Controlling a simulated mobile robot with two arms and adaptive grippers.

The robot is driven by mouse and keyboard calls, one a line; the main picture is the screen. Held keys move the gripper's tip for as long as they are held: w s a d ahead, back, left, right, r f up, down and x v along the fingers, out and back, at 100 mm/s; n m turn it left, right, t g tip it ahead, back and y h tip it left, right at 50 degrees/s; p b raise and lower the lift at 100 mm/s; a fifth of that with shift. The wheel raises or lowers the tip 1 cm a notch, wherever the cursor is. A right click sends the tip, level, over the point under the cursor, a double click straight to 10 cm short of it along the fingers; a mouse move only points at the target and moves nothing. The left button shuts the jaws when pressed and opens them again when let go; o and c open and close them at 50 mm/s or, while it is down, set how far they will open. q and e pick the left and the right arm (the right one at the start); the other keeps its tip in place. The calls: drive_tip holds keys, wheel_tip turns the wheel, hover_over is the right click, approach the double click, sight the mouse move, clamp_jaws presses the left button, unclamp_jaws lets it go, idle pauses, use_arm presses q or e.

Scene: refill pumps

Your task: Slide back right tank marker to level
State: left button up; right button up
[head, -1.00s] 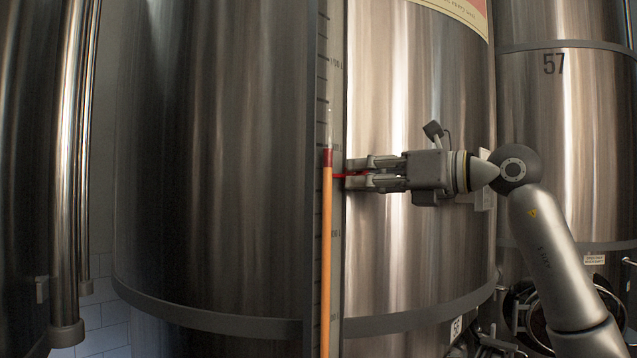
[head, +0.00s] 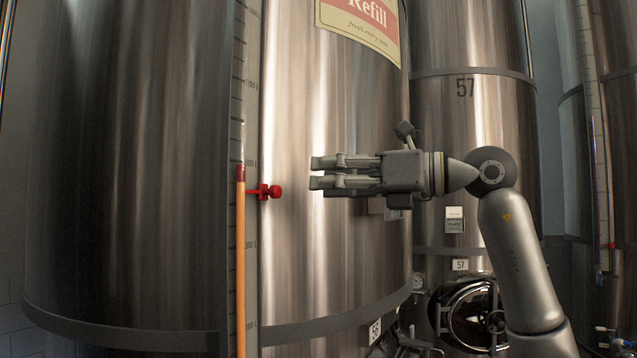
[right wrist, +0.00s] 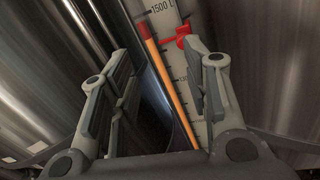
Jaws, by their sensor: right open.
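The red marker (head: 264,191) sits on the scale strip (head: 252,80) of the large steel tank (head: 330,250). Beside it runs a sight tube with an orange column (head: 240,270) and a dark red top (head: 241,174). In the head view the marker is slightly below that top. My right gripper (head: 316,174) is open and empty, to the right of the marker and apart from it, fingers pointing at the strip. In the right wrist view the marker (right wrist: 184,37) and orange column (right wrist: 170,75) show between and beyond the open fingers (right wrist: 165,65). My left gripper is not in view.
Tank 57 (head: 470,130) stands behind to the right, with a round black hatch (head: 472,315) low down. Another scale with a red marker (head: 611,245) is at the far right. A Refill sign (head: 362,20) is on the near tank, above my gripper.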

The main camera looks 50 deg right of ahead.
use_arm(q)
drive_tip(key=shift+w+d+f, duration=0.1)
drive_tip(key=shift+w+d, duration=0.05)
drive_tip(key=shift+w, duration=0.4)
use_arm(e)
drive_tip(key=s+d, duration=0.2)
drive_tip(key=s, duration=0.1)
drive_tip(key=shift+s+d+f, duration=0.1)
drive_tip(key=shift+d+f, duration=0.1)
drive_tip(key=shift+f, duration=0.15)
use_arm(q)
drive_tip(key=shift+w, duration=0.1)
use_arm(e)
drive_tip(key=shift+w+a, duration=0.1)
drive_tip(key=shift+w, duration=0.1)
